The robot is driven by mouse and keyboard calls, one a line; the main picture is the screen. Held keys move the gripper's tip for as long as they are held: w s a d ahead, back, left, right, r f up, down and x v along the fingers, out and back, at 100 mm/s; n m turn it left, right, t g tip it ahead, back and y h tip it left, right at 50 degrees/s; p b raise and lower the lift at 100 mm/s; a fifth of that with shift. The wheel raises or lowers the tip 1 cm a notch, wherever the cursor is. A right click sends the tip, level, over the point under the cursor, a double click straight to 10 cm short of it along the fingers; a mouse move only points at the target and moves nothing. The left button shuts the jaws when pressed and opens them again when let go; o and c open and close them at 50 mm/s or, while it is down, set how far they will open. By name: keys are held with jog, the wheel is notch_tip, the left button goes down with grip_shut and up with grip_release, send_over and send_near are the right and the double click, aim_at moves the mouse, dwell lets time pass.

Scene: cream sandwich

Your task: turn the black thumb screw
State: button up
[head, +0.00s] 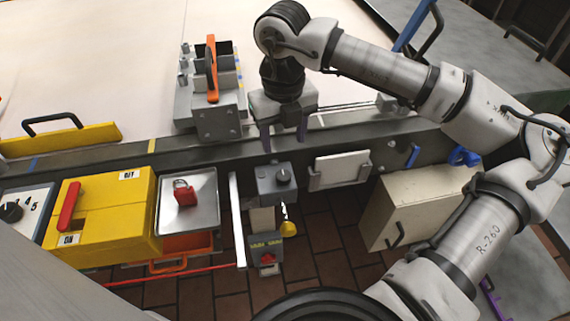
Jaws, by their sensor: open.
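My gripper (284,142) is open and empty, pointing down in front of the table's dark front rail. Its two purple-grey fingers are spread apart. Below it is a small grey box (266,187) with a round black knob (283,177) on its face, which looks like the black thumb screw. The fingertips are above the knob in the picture and apart from it; the exact height gap cannot be told. Another black knob (11,211) sits on a white numbered panel at the far left.
A grey fixture with an orange handle (212,68) stands on the table, left of my gripper. A yellow box with a red lever (70,207) and a tray with a red padlock (185,193) lie left. A cream cabinet (415,204) stands right. A yellow tag hangs below the knob.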

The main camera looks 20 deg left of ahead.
aim_at(284, 175)
notch_tip(284, 175, down, 11)
jog(key=shift+f+p, duration=0.1)
jog(key=shift+p, duration=0.95)
jog(key=c, duration=1)
jog(key=shift+f+b, duration=0.1)
jog(key=shift+b, duration=0.3)
